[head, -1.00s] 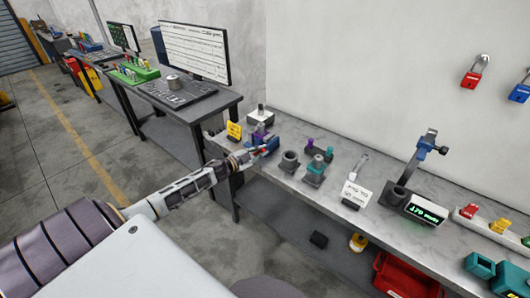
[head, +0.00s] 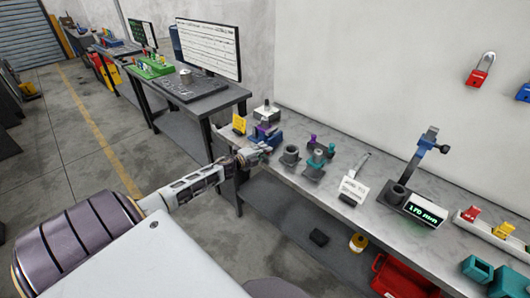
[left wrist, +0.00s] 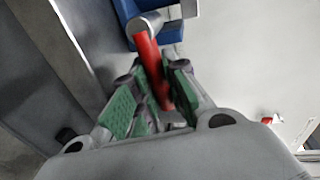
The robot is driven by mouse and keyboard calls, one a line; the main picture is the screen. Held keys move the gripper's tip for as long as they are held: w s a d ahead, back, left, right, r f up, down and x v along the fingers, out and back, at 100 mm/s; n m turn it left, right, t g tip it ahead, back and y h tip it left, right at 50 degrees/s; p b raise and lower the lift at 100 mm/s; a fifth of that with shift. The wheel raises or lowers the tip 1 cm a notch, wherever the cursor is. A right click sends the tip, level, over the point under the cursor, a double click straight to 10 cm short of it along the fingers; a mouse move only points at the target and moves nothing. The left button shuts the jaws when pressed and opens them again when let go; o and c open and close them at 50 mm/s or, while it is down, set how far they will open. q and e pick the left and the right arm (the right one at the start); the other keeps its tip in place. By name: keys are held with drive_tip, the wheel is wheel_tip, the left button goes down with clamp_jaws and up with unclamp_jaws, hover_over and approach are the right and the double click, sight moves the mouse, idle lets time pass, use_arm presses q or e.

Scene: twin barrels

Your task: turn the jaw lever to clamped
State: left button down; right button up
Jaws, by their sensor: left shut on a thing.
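The jaw lever (left wrist: 147,52) is a red rod coming from a grey hub (left wrist: 160,20) on a blue vise body (left wrist: 165,38), in the left wrist view. My left gripper (left wrist: 155,88) is shut on the red lever, which lies between its green-padded fingers. In the head view my left gripper (head: 258,155) is at the front of the blue vise (head: 270,134), near the left end of the workbench. There the gripper hides the lever. My right gripper is not in view.
A yellow sign (head: 239,124) stands left of the vise. A dark cup (head: 290,155) and a teal-topped fixture (head: 315,165) stand to its right. A desk (head: 205,104) with a monitor adjoins on the left. A red bin (head: 395,277) is below the bench.

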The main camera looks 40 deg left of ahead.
use_arm(q)
drive_tip(key=shift+d+f, duration=0.1)
drive_tip(key=shift+f, duration=0.05)
drive_tip(key=c, duration=1.4)
unclamp_jaws()
drive_tip(key=shift+s, duration=0.15)
drive_tip(key=shift+v, duration=5.85)
